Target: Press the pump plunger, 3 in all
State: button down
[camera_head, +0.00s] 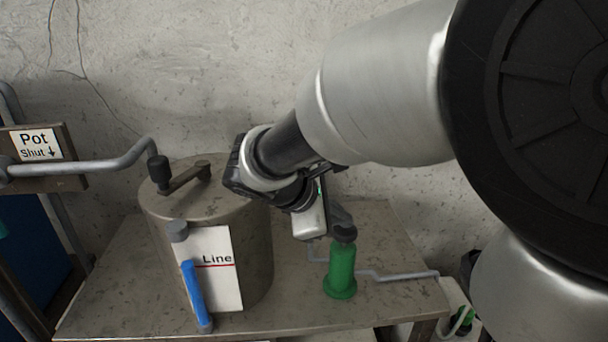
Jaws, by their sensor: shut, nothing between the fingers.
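The pump is a green bottle-shaped body (341,268) with a wide foot, standing upright on the metal table right of the pot. A dark cap, likely its plunger top (345,233), shows at its upper end, partly hidden by my gripper. My gripper (342,224) is shut and empty, its dark fingertips pointing down right over the pump's top. I cannot tell whether the fingertips touch the plunger or how far it is pressed.
A metal pot (255,250) with a lid crank (185,178) and a "Line" card (217,285) stands left of the pump. A grey pipe (400,275) runs right from the pump. A "Pot Shut" sign (38,145) is at left.

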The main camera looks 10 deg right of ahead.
aim_at(340, 232)
jog(key=shift+f, duration=0.45)
jog(key=shift+r, duration=0.15)
dwell(0.3)
jog(key=shift+r+p, duration=1.7)
jog(key=shift+r, duration=0.5)
notch_tip(340, 232, up, 5)
jog(key=p, duration=0.4)
jog(key=shift+w, duration=0.1)
dwell(1.4)
